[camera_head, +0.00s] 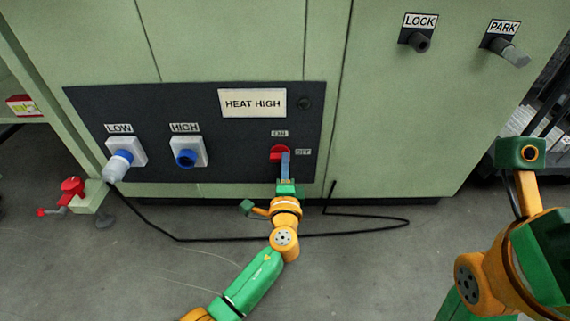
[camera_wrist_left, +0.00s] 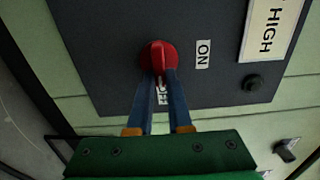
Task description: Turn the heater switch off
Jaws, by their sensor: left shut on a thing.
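The red heater switch (camera_head: 276,153) sits on the dark panel (camera_head: 235,150), with an ON label (camera_head: 280,133) above it and an OFF label (camera_head: 303,152) to its right. My left gripper (camera_head: 285,158) reaches up from below and is shut on the red switch. In the left wrist view its two blue fingers lie on either side of the red switch (camera_wrist_left: 158,58). The switch's handle looks lengthwise in line with the OFF label (camera_wrist_left: 163,95), which shows between the fingers; the ON label (camera_wrist_left: 203,54) is to the side. My right gripper's fingers are not in view.
A HEAT HIGH sign (camera_head: 252,103) is above the switch. LOW (camera_head: 120,158) and HIGH (camera_head: 187,153) sockets are at left, with a plug (camera_head: 117,168) in LOW. A black cable (camera_head: 240,238) lies on the floor. A red-handled fitting (camera_head: 75,192) stands lower left.

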